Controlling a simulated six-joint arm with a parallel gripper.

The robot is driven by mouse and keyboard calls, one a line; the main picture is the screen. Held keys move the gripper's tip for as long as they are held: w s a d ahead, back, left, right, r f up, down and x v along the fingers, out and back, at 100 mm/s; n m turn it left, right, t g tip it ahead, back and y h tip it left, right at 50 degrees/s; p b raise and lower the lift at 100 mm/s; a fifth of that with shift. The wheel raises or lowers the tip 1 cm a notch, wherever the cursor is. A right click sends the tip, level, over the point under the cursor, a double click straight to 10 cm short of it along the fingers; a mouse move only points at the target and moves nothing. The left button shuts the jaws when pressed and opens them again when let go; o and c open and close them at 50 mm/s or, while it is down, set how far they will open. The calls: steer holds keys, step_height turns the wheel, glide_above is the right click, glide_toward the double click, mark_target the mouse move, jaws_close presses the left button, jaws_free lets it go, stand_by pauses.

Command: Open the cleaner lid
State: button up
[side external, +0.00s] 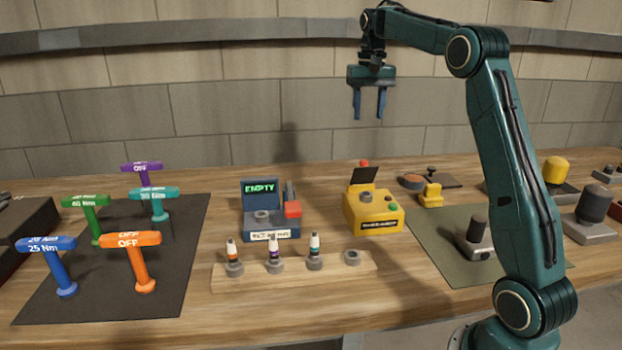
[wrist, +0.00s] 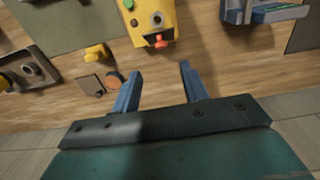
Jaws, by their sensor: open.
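A yellow box (side external: 373,212), which appears to be the cleaner, stands on the bench right of centre; its front label is too small to read surely. A dark flap (side external: 364,176) stands tilted up at its top, with a red knob (side external: 364,163) just above it. In the wrist view the yellow box (wrist: 153,18) is at the top, with a round socket, a green button and the red knob (wrist: 161,42). My gripper (side external: 369,108) is open and empty, high above the bench near the box. Its fingers (wrist: 159,70) point down, apart from everything.
A blue device (side external: 271,215) with an "EMPTY" screen stands left of the box. A wooden rack (side external: 300,273) with several small bottles is in front. Coloured torque handles stand on a dark mat (side external: 183,285) at left. A small yellow part (side external: 431,195) is right of the box.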

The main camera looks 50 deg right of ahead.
steer(key=s+a+n+t, duration=0.1)
steer(key=s+a+n, duration=0.1)
steer(key=s+a, duration=0.4)
steer(key=s+a+r+n+t, duration=0.1)
steer(key=s+a, duration=0.6)
steer(key=a, duration=0.8)
steer(key=shift+s+a+n+t+h, duration=0.35)
steer(key=shift+n+t, duration=0.35)
steer(key=shift+n, duration=0.5)
steer(key=shift+w, duration=0.1)
steer(key=w+d+m+g, duration=0.1)
steer(key=w+d, duration=0.3)
steer(key=d, duration=0.3)
steer(key=w+d+m+g, duration=0.1)
steer(key=w+d+m, duration=0.1)
steer(key=w+d, duration=0.3)
steer(key=w+d+m+g, duration=0.1)
steer(key=w+d, duration=0.4)
steer(key=d, duration=0.5)
steer(key=shift+d+f+m, duration=0.2)
steer(key=shift+f+m, duration=0.15)
steer(key=shift+m, duration=0.35)
